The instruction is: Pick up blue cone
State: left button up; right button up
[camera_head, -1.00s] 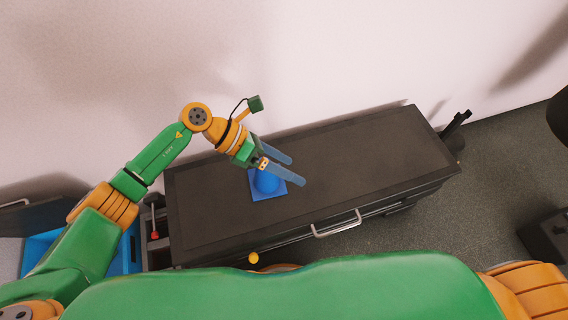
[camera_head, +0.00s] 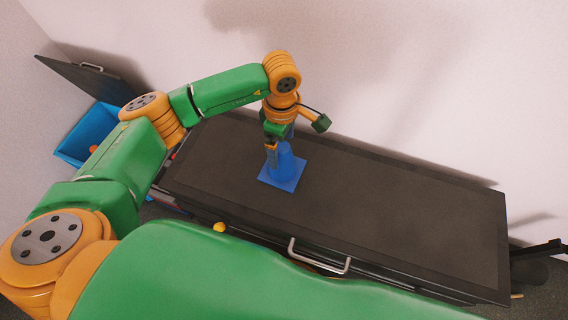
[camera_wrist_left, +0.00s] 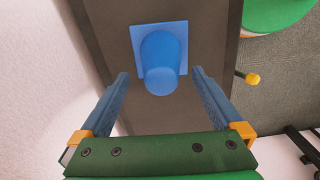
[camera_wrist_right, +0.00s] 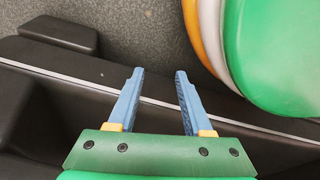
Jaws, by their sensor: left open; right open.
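The blue cone (camera_head: 285,165) stands upright on its square base on the dark cabinet top. In the left wrist view the cone (camera_wrist_left: 163,60) lies ahead of the fingertips, roughly centred between the finger lines. My left gripper (camera_head: 272,155) points down right at the cone and partly overlaps it in the head view. In the left wrist view its blue fingers (camera_wrist_left: 160,75) are apart, with nothing held. My right gripper (camera_wrist_right: 157,72) is open and empty in the right wrist view. It does not show in the head view.
The dark cabinet top (camera_head: 390,205) is otherwise clear. A silver handle (camera_head: 320,262) and a yellow knob (camera_head: 219,227) are at its front. A blue bin (camera_head: 85,140) stands open at the left. A pale wall rises behind the cabinet.

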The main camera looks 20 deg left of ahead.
aim_at(286, 177)
pick_arm(q)
notch_tip(286, 177, down, 5)
jog(key=shift+r+b, duration=0.15)
jog(key=shift+b, duration=0.3)
jog(key=shift+s, duration=0.1)
grip_shut()
